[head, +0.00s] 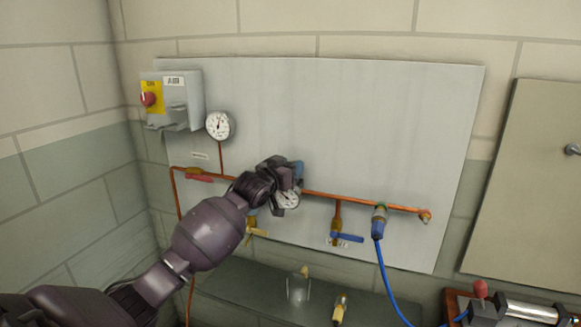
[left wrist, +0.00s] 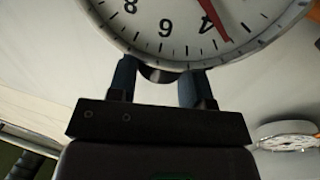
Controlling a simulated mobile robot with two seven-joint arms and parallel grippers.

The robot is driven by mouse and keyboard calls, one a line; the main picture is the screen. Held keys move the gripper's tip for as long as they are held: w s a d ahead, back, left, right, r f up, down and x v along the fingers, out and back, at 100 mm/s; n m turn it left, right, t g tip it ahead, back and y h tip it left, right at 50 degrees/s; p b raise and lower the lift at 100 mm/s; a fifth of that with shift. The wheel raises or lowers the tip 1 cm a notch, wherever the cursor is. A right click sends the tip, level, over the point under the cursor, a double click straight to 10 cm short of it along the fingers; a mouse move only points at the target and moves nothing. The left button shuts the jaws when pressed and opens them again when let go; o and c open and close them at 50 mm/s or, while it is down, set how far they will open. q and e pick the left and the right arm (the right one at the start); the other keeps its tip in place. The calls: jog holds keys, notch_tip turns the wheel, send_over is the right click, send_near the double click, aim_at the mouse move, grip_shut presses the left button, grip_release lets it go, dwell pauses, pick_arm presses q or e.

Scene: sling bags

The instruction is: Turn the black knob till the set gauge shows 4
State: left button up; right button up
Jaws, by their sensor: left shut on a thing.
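My left gripper (head: 292,178) reaches the pipework at the middle of the grey wall panel and is shut on the black knob. In the left wrist view a dark piece of the knob (left wrist: 157,75) shows between the two blue-grey fingers (left wrist: 158,88); most of it is hidden. The set gauge (head: 288,199) sits right by the gripper, partly covered by it. Its white dial (left wrist: 180,25) fills the top of the left wrist view, cut off by the frame. Its red needle (left wrist: 216,20) points just to the right of the 4. My right gripper is not in view.
Another gauge (head: 218,125) hangs upper left, beside a grey switch box (head: 182,100) with a red knob. A copper pipe (head: 350,200) crosses the panel, with a blue-handled valve (head: 346,237) and a blue hose (head: 386,275). A glass jar (head: 298,288) stands below.

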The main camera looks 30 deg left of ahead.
pick_arm(q)
jog(key=shift+a+m+h, duration=0.1)
jog(key=shift+m+h, duration=0.6)
jog(key=shift+h, duration=0.4)
jog(key=o, duration=0.6)
jog(key=shift+o, duration=0.2)
jog(key=shift+s, duration=0.15)
jog(key=s+a+b, duration=0.1)
jog(key=s, duration=0.9)
jog(key=shift+s+b, duration=0.25)
jog(key=shift+b, duration=0.15)
